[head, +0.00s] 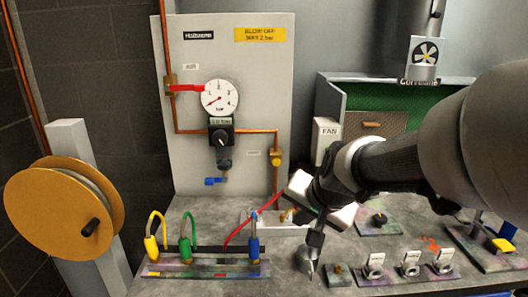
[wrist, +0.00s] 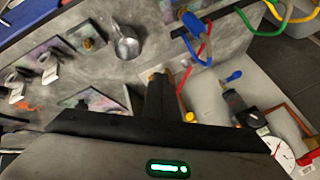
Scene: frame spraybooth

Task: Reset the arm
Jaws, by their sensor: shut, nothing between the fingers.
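My gripper (head: 315,236) hangs from the arm over the middle of the bench in the head view, pointing down. Its dark fingers are together with nothing between them; they also show in the wrist view (wrist: 159,90). A small silver metal cup (head: 307,262) appears just below the fingers in the head view. In the wrist view the cup (wrist: 126,44) stands on the bench, apart from the fingers. My arm comes in from the right and hides part of the bench and the back.
The grey bench (head: 205,209) holds a hose rack (head: 205,268) with yellow, green and blue hoses at left. Plates with clips (head: 410,265) lie at right. A gauge panel (head: 260,90) stands behind, and a yellow reel (head: 60,210) at far left. A red hose (head: 238,235) crosses the bench.

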